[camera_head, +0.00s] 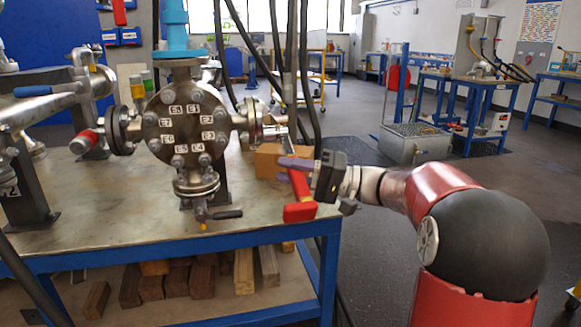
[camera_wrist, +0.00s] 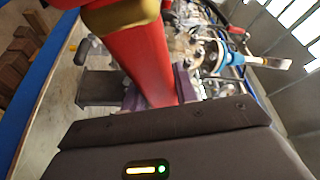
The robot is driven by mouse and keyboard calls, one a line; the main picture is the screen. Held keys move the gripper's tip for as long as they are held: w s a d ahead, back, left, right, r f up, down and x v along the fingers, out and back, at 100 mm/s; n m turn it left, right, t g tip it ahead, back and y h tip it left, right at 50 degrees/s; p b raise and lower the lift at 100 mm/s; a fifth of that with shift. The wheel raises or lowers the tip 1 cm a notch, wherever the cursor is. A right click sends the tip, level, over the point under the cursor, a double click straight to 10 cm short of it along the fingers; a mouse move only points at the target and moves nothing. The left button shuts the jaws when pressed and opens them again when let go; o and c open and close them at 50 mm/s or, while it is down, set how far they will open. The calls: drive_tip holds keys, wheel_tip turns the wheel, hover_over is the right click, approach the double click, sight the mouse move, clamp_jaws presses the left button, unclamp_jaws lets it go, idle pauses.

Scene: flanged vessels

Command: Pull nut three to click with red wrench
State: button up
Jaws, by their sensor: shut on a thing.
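The round flanged vessel face (camera_head: 185,126) stands on the metal bench in the head view, with nuts around its rim beside white labels E1 to E8. The label E3 (camera_head: 207,135) and its nut (camera_head: 221,138) are on the right side of the face. My gripper (camera_head: 298,167) is to the right of the vessel, apart from it, over the bench's right edge. It is shut on the red wrench (camera_head: 300,210), which hangs tilted through the fingers. In the wrist view, the red wrench (camera_wrist: 142,55) with a gold-coloured band runs between my gripper's fingers (camera_wrist: 155,95).
A side pipe with a flange (camera_head: 254,125) juts right from the vessel, toward my gripper. A wooden block (camera_head: 268,160) sits behind the wrench. A small valve (camera_head: 200,205) sticks out at the vessel's bottom. Dark hoses (camera_head: 290,60) hang above. The floor right of the bench is mostly clear.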

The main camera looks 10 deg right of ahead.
drive_tip(key=d, duration=0.5)
idle(0.4)
